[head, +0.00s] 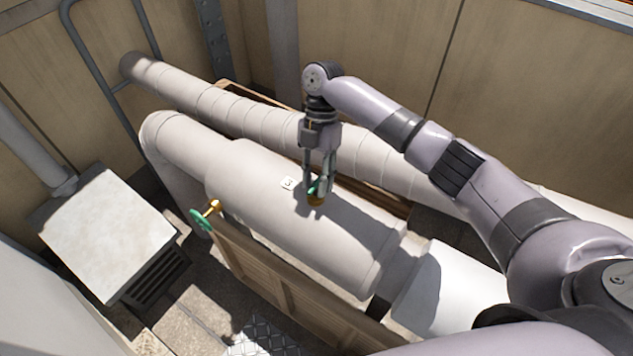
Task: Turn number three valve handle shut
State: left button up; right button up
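A tag (287,184) that seems to read 3 sits on the thick pale pipe (255,195). Just right of it is a small valve with a green handle (313,191) and a brass-coloured body (316,201). My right gripper (318,188) points down over this valve, with its fingers at either side of the green handle. The fingers hide much of the handle, and I cannot tell whether they press on it or what angle it has. My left gripper is not in view.
Another green valve handle (201,220) on a brass stem stands out at the left, by the wooden slatted panel (285,290). A thinner wrapped pipe (225,108) runs behind. A pale-topped box unit (105,230) stands at the left. Walls close off the back.

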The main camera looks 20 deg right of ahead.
jog(key=v, duration=1)
jog(key=shift+r, duration=0.3)
jog(key=shift+w, duration=0.1)
jog(key=shift+f, duration=0.1)
